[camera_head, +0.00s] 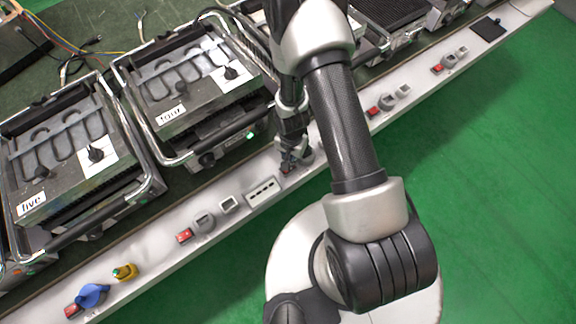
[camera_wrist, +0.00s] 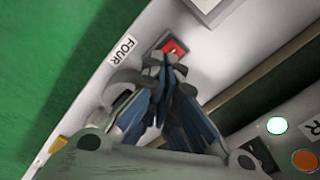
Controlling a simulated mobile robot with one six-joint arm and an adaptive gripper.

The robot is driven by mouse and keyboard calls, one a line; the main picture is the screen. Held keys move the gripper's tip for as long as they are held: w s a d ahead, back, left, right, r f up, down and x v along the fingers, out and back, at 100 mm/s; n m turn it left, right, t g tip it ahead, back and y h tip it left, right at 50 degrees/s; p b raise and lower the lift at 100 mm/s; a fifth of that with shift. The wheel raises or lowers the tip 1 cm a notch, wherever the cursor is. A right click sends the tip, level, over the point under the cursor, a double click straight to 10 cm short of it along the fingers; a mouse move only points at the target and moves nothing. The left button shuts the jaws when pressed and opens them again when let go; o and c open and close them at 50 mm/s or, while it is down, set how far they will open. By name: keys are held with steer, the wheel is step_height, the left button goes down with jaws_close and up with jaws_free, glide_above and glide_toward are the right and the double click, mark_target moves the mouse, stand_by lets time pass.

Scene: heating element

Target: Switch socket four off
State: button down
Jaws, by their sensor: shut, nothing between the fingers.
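The red rocker switch of socket four (camera_wrist: 172,47) sits on the white strip beside the label FOUR (camera_wrist: 121,50) in the wrist view. My gripper (camera_wrist: 165,66) is shut and empty, its fingertips at the near edge of the red switch and covering part of it. I cannot tell whether they touch it. In the head view my gripper (camera_head: 290,160) is low over the white strip (camera_head: 150,250), and the switch there is mostly hidden by it. The heating device labelled four (camera_head: 190,85) stands behind, with a green light (camera_head: 250,135) lit on its front.
The device labelled five (camera_head: 75,150) stands to the left. Other red switches are on the strip, one to the left (camera_head: 184,236) and one to the right (camera_head: 373,111). Blue (camera_head: 91,295) and yellow (camera_head: 125,272) plugs are at the lower left. Green floor lies in front.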

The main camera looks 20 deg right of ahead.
steer(key=shift+f+b, duration=0.4)
steer(key=shift+f, duration=0.6)
steer(key=shift+r, duration=0.15)
step_height(320, 180, up, 7)
steer(key=p, duration=0.7)
stand_by(0.3)
stand_by(0.4)
